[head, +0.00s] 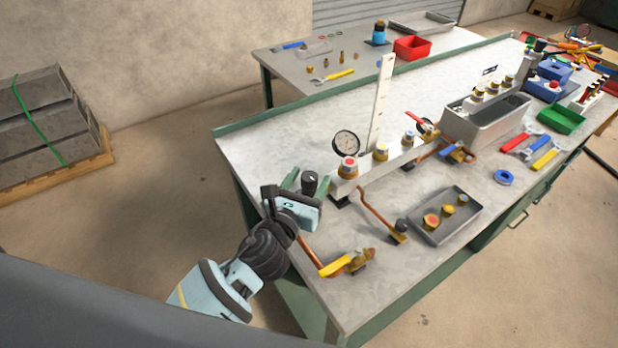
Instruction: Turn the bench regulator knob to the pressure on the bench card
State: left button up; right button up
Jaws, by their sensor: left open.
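My left gripper (306,184) is at the near left end of the bench, with its green fingers apart. A black knob (310,179), which looks like the regulator knob, shows between the fingers. I cannot tell whether they touch it. A round white dial gauge (346,143) stands just behind and to the right; its reading is too small to make out. A tall white upright plate (381,105) stands behind the gauge. I cannot tell whether it is the bench card, and no pressure figure is legible. My right gripper is not in view.
A white manifold bar with capped fittings (381,151) runs right from the gauge. A yellow-handled valve (345,264) and grey tray (459,226) lie in front. A grey bin (465,129) and loose tools are farther right. The bench surface (270,135) behind the gauge is clear.

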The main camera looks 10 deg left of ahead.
pick_arm(q)
jog(key=shift+w, duration=0.5)
jog(key=c, duration=1)
jog(key=shift+m+h, duration=0.3)
jog(key=shift+h, duration=0.2)
